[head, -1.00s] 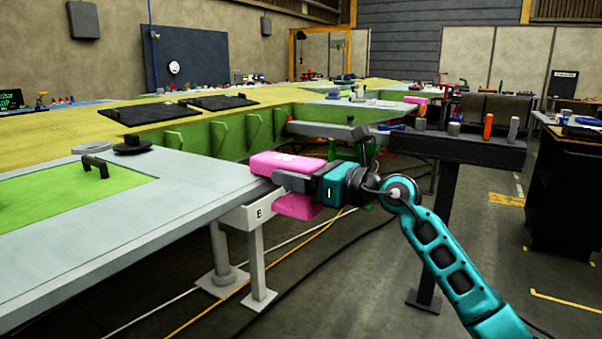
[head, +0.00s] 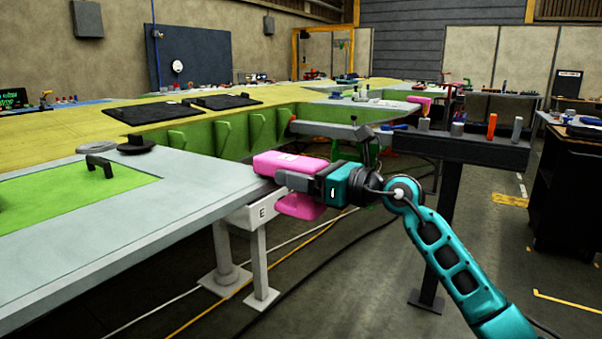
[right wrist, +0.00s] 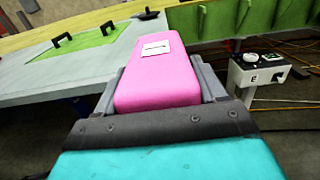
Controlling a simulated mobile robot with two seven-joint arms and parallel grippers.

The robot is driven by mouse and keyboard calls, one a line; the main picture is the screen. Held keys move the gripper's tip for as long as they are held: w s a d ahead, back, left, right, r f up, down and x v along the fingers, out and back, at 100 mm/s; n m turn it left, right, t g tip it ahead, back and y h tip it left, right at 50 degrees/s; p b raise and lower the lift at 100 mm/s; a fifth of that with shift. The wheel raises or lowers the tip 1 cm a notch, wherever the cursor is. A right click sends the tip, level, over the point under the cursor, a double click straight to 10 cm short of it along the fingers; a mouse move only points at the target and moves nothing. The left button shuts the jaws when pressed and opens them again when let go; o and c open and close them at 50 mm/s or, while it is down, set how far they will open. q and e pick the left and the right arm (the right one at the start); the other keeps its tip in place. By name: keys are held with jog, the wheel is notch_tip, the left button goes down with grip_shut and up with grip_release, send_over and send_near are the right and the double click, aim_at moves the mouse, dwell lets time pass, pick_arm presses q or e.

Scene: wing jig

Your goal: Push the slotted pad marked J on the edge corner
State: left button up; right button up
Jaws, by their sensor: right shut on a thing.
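A pink slotted pad (head: 288,164) is held by my right gripper (head: 300,182) at the corner of the grey panel (head: 190,198). The pad's upper and lower parts show above and below the gripper, and its far end meets the corner edge. How deep the edge sits in the slot is hidden. In the right wrist view the pad (right wrist: 158,75) lies between both fingers, with a white label on top; the letter is too small to read. My left gripper is not in view.
A grey post unit marked E (head: 262,212) stands just below the corner. A dark stand with a tool tray (head: 455,148) is to the right. Cables run over the floor. A black handle (head: 100,165) and a dark disc (head: 137,146) are on the panel.

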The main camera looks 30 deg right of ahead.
jog(key=shift+w+a, duration=0.1)
jog(key=shift+w, duration=0.05)
jog(key=shift+p+x, duration=0.4)
jog(key=shift+x, duration=0.45)
jog(key=shift+f+p+x, duration=0.15)
jog(key=shift+x, duration=0.9)
jog(key=shift+f+p+x, duration=0.15)
jog(key=shift+x, duration=0.9)
jog(key=o, duration=1.2)
jog(key=shift+f, duration=0.1)
jog(key=shift+o, duration=0.3)
jog(key=shift+a, duration=0.1)
